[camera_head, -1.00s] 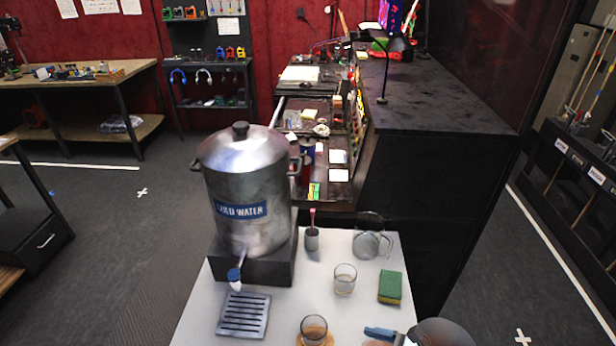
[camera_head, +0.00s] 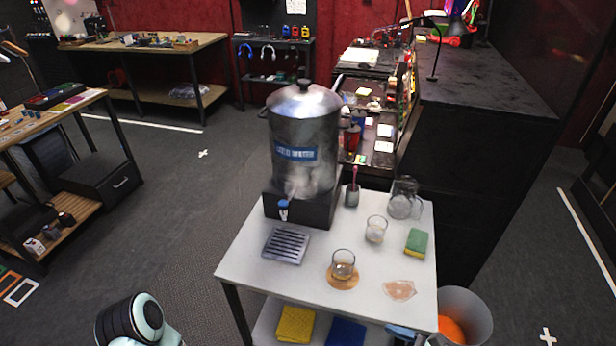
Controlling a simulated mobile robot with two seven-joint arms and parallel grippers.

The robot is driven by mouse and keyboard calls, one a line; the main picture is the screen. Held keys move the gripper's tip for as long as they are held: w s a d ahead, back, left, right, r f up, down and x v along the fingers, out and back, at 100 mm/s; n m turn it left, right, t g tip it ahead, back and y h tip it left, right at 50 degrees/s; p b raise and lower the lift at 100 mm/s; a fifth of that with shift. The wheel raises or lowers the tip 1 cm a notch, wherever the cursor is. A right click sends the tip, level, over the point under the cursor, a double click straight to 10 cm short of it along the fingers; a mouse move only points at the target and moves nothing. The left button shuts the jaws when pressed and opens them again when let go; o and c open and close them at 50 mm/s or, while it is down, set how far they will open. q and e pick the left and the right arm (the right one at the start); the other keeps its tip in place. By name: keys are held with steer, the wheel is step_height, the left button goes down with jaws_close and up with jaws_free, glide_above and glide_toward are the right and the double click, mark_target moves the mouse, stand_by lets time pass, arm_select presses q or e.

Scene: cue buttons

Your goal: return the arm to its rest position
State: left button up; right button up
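A white and black rounded link of my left arm (camera_head: 135,320) shows at the bottom left edge, low and clear of the white table (camera_head: 240,262). My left gripper is out of view. No part of my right arm shows clearly, and its gripper is not seen. A small blue piece (camera_head: 403,332) shows at the bottom edge by the table's front right corner. I cannot tell what it belongs to.
On the table stand a metal water dispenser (camera_head: 305,130), a drip tray (camera_head: 286,245), a glass on a coaster (camera_head: 343,265), another glass (camera_head: 376,229), a jug (camera_head: 405,200) and a sponge (camera_head: 417,242). A grey bin (camera_head: 478,312) stands right. Floor at left is clear.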

steer(key=s+a+f+n+g, duration=0.3)
steer(key=a+f+n, duration=0.1)
steer(key=a+f, duration=0.25)
steer(key=s+a+f+n+g, duration=0.2)
steer(key=a+f+n+g, duration=0.1)
steer(key=a+f+n, duration=0.3)
arm_select(q)
steer(key=shift+w, duration=0.5)
arm_select(e)
steer(key=s+d+f+n+g+h, duration=0.1)
steer(key=s+d+f+n+h, duration=0.2)
steer(key=f+n, duration=0.2)
steer(key=s+d+f+n+g+h, duration=0.1)
steer(key=s+d+f+n+h, duration=0.2)
steer(key=f, duration=0.4)
steer(key=shift+s+d+f+n+h, duration=0.25)
steer(key=shift+s+n+h, duration=0.4)
steer(key=shift+n, duration=0.65)
